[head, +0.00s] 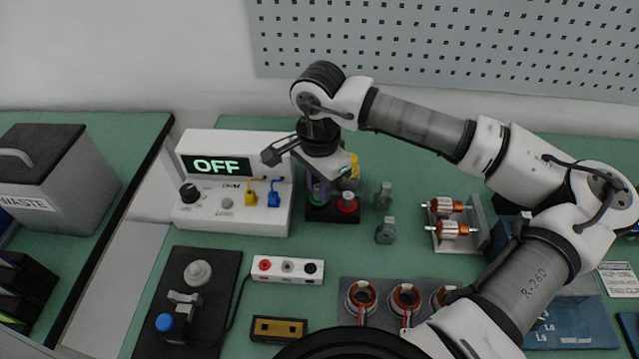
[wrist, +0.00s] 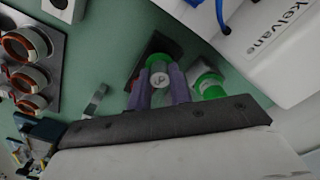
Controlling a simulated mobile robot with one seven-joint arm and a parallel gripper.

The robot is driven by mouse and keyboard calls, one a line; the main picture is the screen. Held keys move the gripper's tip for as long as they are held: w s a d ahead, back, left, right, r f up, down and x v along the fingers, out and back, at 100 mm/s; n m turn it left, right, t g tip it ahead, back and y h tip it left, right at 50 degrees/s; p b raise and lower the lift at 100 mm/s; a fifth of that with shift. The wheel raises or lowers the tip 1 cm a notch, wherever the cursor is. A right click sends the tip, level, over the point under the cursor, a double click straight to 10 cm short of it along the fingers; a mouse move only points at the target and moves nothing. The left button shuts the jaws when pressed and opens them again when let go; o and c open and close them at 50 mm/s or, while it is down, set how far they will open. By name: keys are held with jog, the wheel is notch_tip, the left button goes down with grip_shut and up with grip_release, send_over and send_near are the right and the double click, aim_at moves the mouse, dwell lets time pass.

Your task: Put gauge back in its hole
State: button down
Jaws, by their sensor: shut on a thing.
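My gripper (wrist: 160,86) is shut on a green gauge (wrist: 158,62) with a pale marked end, between its two purple-grey fingers in the wrist view. In the head view my gripper (head: 318,189) points down over the left part of a small dark block (head: 333,213). The block also shows behind the held gauge in the wrist view (wrist: 152,44). A second green piece (wrist: 207,87) is right of the fingers in the wrist view. The hole and the gauge's lower end are hidden, so I cannot tell whether it is seated.
A white tester (head: 230,215) reading OFF stands close left of the block. Two grey pieces (head: 384,194) (head: 385,232) stand to its right, then a rotor tray (head: 478,235). Copper-wound stators (head: 361,297) and a three-socket white box (head: 288,268) lie in front.

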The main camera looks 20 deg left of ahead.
jog(key=shift+f, duration=0.1)
dwell(0.3)
jog(key=shift+f+b, duration=0.4)
jog(key=shift+b, duration=0.4)
jog(key=shift+f+b, duration=0.45)
jog(key=shift+b, duration=0.3)
jog(key=c, duration=1.2)
grip_release()
jog(key=shift+r, duration=0.1)
notch_tip(320, 180, up, 14)
jog(key=b, duration=0.1)
